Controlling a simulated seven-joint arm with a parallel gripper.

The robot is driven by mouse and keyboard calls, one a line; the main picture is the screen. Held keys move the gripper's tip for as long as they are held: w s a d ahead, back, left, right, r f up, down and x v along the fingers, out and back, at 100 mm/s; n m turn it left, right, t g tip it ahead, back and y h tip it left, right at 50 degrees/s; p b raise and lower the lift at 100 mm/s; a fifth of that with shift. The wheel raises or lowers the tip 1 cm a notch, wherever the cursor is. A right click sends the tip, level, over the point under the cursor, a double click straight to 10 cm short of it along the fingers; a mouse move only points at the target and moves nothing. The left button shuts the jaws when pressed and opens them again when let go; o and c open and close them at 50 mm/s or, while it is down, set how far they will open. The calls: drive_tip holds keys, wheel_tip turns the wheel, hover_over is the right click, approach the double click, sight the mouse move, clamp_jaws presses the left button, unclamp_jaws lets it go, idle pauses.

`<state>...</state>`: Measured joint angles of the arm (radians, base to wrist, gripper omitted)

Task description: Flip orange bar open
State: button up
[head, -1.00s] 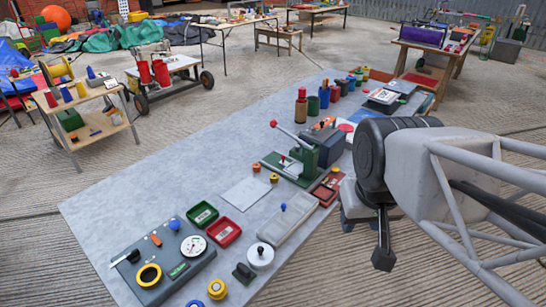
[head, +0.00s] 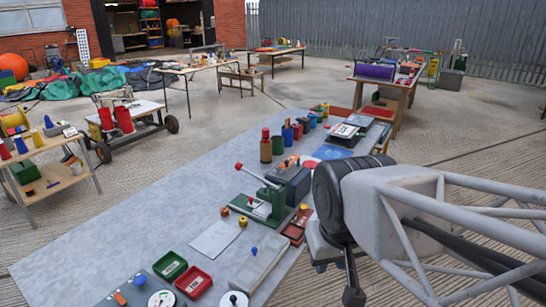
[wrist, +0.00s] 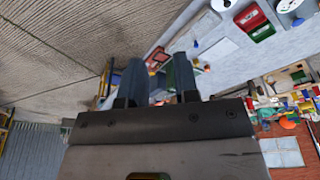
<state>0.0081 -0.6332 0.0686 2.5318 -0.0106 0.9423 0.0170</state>
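A small orange bar (head: 120,298) sits on the grey panel box (head: 145,278) at the bottom edge of the head view. The box is mostly cut off there, with a blue knob and part of a round white dial showing. My gripper (wrist: 158,68) is open and empty in the wrist view, its two dark fingers apart. In the head view its dark end hangs at the right, beside the table's near edge and well away from the orange bar. I cannot make out the orange bar in the wrist view.
The long grey table (head: 110,240) has a clear left side. A red tray (head: 194,282), a green tray (head: 170,265), a grey slab (head: 258,262) and a green lever press (head: 262,200) stand between my arm and the panel box. Several bottles and pots stand farther back.

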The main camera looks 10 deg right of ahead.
drive_tip(key=shift+w+r, duration=0.15)
drive_tip(key=shift+w, duration=0.05)
drive_tip(key=c, duration=0.5)
drive_tip(key=shift+w+r, duration=0.35)
drive_tip(key=shift+w, duration=0.3)
clamp_jaws()
drive_tip(key=w+r+n+g+h, duration=0.15)
drive_tip(key=w+r, duration=0.25)
drive_tip(key=w, duration=1.4)
drive_tip(key=w+r+n+g, duration=0.1)
drive_tip(key=w+r+n, duration=0.2)
drive_tip(key=w, duration=1.4)
drive_tip(key=w+f+n+g, duration=0.1)
drive_tip(key=w+f, duration=0.4)
drive_tip(key=w, duration=0.6)
drive_tip(key=w+f+n+g+h, duration=0.1)
drive_tip(key=w+f, duration=0.4)
drive_tip(key=w, duration=0.6)
drive_tip(key=w+f+n+g, duration=0.1)
drive_tip(key=w+f, duration=0.4)
drive_tip(key=w, duration=0.6)
drive_tip(key=shift+w+a+f+n, duration=0.15)
drive_tip(key=shift+w+a+n, duration=0.15)
drive_tip(key=shift+n, duration=0.55)
drive_tip(key=shift+h, duration=0.25)
